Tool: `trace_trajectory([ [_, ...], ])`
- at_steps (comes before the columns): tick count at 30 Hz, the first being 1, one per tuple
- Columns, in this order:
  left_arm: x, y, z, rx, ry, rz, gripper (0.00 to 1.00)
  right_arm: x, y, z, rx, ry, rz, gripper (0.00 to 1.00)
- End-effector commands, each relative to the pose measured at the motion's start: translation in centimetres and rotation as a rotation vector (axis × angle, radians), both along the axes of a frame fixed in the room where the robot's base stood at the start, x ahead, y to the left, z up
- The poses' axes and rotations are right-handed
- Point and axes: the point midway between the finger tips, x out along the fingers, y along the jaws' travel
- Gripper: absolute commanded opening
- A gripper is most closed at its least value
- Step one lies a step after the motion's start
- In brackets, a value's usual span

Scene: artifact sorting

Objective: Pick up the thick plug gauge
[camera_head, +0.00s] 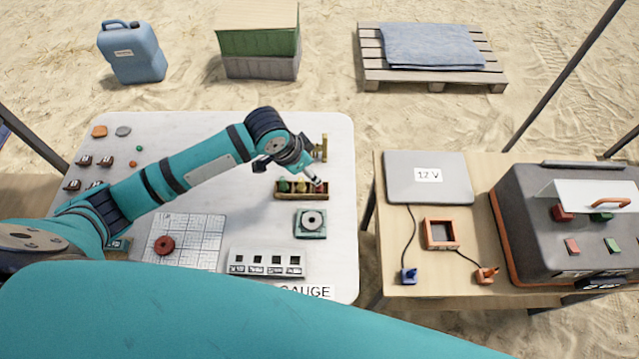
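A small wooden rack (288,197) stands at the right of the white table, with several small upright pieces in it, one greenish (283,186) and others yellowish. These may be plug gauges, but I cannot tell which is the thick one. My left gripper (315,181) reaches in from the left and points down at the right end of the rack. It hides part of that end. Its fingers are too small to show whether they are apart or hold anything. My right gripper is not in view.
Beside the rack are a brass stand (321,148) and a green block with a grey disc (311,221). A wooden table (378,215) stands right.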

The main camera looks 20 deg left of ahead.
Motion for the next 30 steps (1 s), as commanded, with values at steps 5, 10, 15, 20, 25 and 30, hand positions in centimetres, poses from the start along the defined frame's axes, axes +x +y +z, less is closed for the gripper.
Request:
trace_trajectory([
  [5,0.8,-0.7,-2.5,0.0,0.0,0.0,0.43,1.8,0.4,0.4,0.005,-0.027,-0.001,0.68],
  [10,1.1,-0.9,-3.4,0.001,-0.001,0.0,0.43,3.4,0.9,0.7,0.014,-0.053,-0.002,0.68],
  [15,1.9,-1.0,-5.4,0.0,0.003,0.001,0.43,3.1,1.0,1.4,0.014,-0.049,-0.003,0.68],
  [20,2.6,-1.4,-7.4,0.0,0.0,0.001,0.43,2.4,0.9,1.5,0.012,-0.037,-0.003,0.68],
  [25,2.8,-1.5,-8.0,0.0,-0.003,-0.001,0.43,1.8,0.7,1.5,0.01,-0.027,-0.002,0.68],
  [30,2.8,-1.5,-8.0,0.001,-0.003,-0.001,0.4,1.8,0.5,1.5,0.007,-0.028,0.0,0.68],
])
